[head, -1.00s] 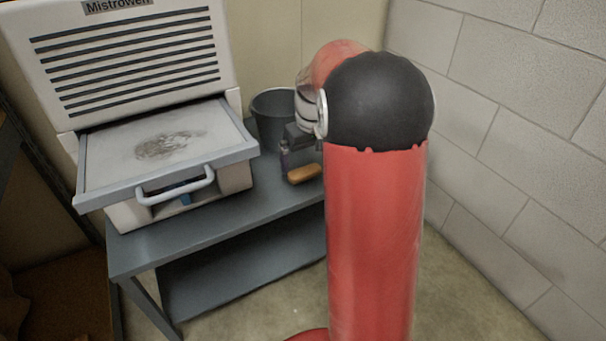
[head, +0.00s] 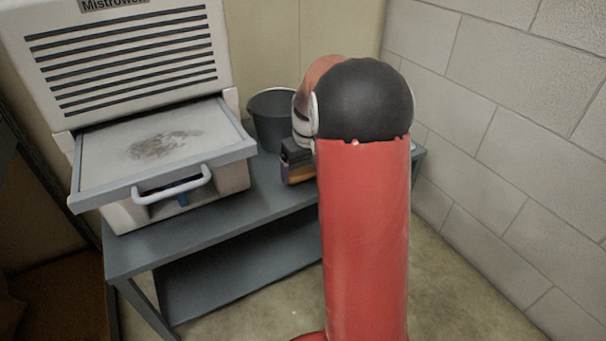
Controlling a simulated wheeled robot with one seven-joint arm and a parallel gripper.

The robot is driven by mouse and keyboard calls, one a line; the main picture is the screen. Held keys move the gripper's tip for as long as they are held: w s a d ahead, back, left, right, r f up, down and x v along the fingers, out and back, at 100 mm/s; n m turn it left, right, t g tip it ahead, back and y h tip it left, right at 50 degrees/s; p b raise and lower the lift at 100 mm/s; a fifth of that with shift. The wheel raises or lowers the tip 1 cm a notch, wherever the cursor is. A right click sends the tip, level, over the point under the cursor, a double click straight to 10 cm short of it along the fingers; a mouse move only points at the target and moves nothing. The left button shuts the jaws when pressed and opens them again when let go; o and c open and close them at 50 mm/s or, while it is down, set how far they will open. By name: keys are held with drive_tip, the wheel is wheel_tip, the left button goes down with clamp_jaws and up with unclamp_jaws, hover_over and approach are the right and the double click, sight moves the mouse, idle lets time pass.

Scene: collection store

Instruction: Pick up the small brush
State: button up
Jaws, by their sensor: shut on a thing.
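The small brush (head: 300,178) shows as a small tan-orange strip just below my gripper, over the grey bench top. Most of it is hidden by my gripper and my red arm. My gripper (head: 293,168) is shut on the brush, to the right of the white machine and in front of the dark bucket. The fingertips are small and partly hidden. I cannot tell whether the brush still touches the bench.
A white slatted machine (head: 125,70) with a pulled-out grey-framed tray (head: 100,175) and handle stands on the left of the bench (head: 215,225). A dark grey bucket (head: 272,125) stands behind my gripper. A block wall (head: 510,130) is at the right.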

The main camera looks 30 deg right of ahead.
sight(303, 171)
wheel_tip(303, 171, up, 20)
drive_tip(key=p, duration=0.3)
drive_tip(key=shift+p, duration=0.3)
